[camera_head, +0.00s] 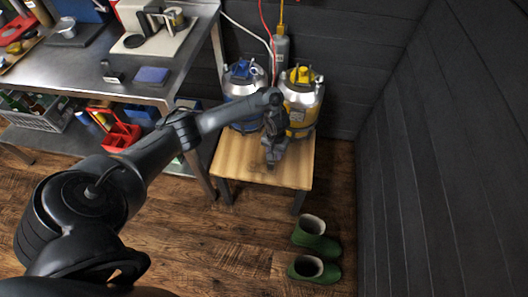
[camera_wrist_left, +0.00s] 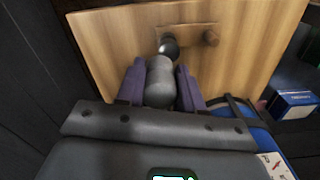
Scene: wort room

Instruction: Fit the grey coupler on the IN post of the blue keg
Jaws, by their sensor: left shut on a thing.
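The blue keg (camera_head: 240,110) stands at the back left of the small wooden table (camera_head: 240,172), its lower part partly behind my forearm. Its IN post cannot be told apart at this size. My left gripper (camera_head: 272,155) is low over the table, in front of the kegs. In the left wrist view its purple fingers (camera_wrist_left: 160,84) are shut on the grey coupler (camera_wrist_left: 159,82), a rounded grey cylinder. A dark round end shows beyond it, close to a small wooden holder with a peg (camera_wrist_left: 211,38). Whether the coupler touches the holder cannot be told. My right gripper is not in view.
A yellow keg (camera_head: 302,98) stands right of the blue one. Red and white hoses hang behind them. A steel bench (camera_head: 165,90) is to the left, a dark wall to the right. Green boots (camera_head: 315,240) stand on the floor in front.

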